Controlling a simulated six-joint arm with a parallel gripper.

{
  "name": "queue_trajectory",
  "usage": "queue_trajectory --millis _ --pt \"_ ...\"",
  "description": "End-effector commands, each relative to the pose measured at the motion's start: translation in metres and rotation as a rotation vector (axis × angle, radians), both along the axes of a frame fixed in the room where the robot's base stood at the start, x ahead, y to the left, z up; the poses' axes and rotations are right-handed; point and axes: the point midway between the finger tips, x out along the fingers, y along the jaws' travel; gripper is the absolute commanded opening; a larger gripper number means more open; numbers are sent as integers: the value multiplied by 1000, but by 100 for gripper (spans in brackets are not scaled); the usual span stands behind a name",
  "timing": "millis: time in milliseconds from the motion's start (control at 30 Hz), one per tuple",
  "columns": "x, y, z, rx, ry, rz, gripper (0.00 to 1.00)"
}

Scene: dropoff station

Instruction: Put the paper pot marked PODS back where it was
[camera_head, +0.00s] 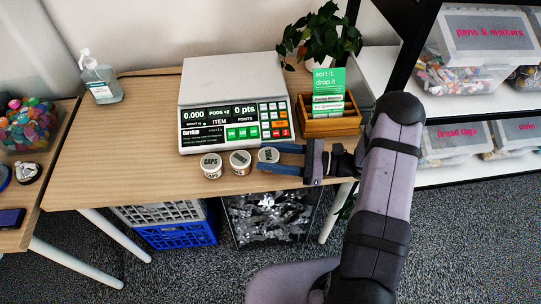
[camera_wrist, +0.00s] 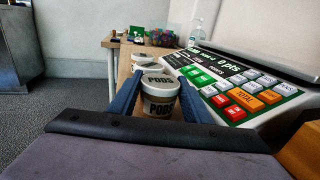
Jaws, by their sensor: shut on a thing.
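The paper pot marked PODS (camera_wrist: 160,108) is a small round tub with a pale lid, upright between the two blue fingers of my gripper (camera_wrist: 154,92) in the wrist view. In the head view the same pot (camera_head: 268,155) is at the right end of a row of pots, by the table's front edge. My gripper (camera_head: 268,158) reaches in from the right and is shut on it. I cannot tell whether its base touches the table. A pot marked CAPS (camera_head: 211,166) and another pot (camera_head: 240,162), its label unclear, stand to its left.
A scale (camera_head: 234,105) stands just behind the pots; its display reads 0.000, PODS and 0 pts. A wooden box with a green sign (camera_head: 329,122) and a plant (camera_head: 315,36) are to its right. A soap bottle (camera_head: 100,78) is back left. The wooden table (camera_head: 120,150) is clear at left.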

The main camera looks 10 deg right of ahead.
Motion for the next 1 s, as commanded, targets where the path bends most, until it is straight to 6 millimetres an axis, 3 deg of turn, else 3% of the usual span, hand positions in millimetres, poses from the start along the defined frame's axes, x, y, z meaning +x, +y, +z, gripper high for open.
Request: queue_trajectory --millis 67,100,167,200,633,1000 --pt "0 0 -2 1 0 0 16" --pt "0 0 -3 0 0 0 46" --pt "0 0 -2 0 0 0 61" --pt "0 0 -2 0 0 0 63" --pt "-1 -5 0 0 0 -2 63" --pt "-15 -60 -1 -1 -2 -4 63"
